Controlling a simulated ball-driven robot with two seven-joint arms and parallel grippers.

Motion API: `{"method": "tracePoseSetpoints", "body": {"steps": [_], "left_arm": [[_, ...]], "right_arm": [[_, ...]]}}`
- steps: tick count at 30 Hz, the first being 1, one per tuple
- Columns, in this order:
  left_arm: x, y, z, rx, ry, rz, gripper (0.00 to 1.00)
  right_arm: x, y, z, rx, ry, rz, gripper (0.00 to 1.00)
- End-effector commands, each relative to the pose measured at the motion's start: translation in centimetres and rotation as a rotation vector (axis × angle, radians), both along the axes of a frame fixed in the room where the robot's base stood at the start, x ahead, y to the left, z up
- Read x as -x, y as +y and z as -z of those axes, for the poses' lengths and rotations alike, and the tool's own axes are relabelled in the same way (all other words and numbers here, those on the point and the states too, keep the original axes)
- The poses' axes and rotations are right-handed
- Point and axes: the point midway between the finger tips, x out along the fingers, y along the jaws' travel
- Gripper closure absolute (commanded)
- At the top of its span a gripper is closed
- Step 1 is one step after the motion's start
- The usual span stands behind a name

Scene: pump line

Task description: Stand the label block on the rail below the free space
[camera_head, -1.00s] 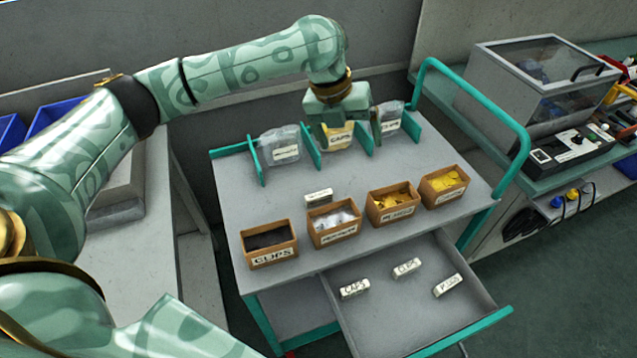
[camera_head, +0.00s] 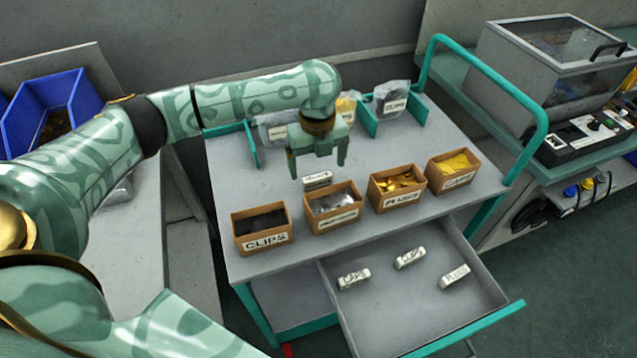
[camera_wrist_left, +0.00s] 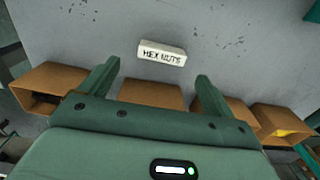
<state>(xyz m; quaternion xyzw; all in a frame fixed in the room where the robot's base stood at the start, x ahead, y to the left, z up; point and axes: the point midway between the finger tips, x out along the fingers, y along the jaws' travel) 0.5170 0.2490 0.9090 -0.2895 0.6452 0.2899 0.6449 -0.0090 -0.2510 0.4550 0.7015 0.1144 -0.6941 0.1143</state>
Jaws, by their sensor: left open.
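A white label block reading HEX NUTS (camera_wrist_left: 162,53) lies on the grey cart top, behind the second box from the left; it also shows in the head view (camera_head: 317,180). My left gripper (camera_head: 318,168) is open and empty, pointing down just above the block. In the left wrist view the block is ahead of the two fingertips (camera_wrist_left: 157,70), apart from them.
Open boxes labelled CLIPS (camera_head: 262,228), PLUGS (camera_head: 396,188) and CAPS (camera_head: 453,170), plus a box of silvery parts (camera_head: 333,206), line the cart's front. The open drawer (camera_head: 405,315) holds three other label blocks. A teal handle (camera_head: 500,80) rises at right.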

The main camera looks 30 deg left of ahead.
Motion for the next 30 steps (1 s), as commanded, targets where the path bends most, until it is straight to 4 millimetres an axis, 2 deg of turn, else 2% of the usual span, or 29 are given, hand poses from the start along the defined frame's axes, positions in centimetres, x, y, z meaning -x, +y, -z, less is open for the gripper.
{"method": "tracePoseSetpoints", "body": {"steps": [9, 17, 22, 26, 30], "left_arm": [[-0.2, 0.0, 4.9, -0.001, 0.004, 0.001, 0.11], [-0.2, 0.0, 5.0, -0.001, -0.002, 0.001, 0.11], [-0.2, 0.0, 5.0, -0.001, -0.002, 0.001, 0.55], [-0.2, 0.0, 5.0, -0.001, -0.001, 0.001, 0.62], [-0.2, 0.0, 5.0, -0.001, -0.001, 0.001, 0.62]], "right_arm": [[1.0, -0.4, 3.0, 0.005, 0.024, 0.001, 0.64], [0.8, -0.3, 2.9, 0.004, 0.022, 0.001, 0.64], [0.8, -0.3, 2.9, 0.004, 0.022, 0.001, 0.64], [0.8, -0.3, 2.9, 0.004, 0.021, 0.001, 0.64], [0.8, -0.3, 2.9, 0.004, 0.021, 0.0, 0.64]]}}
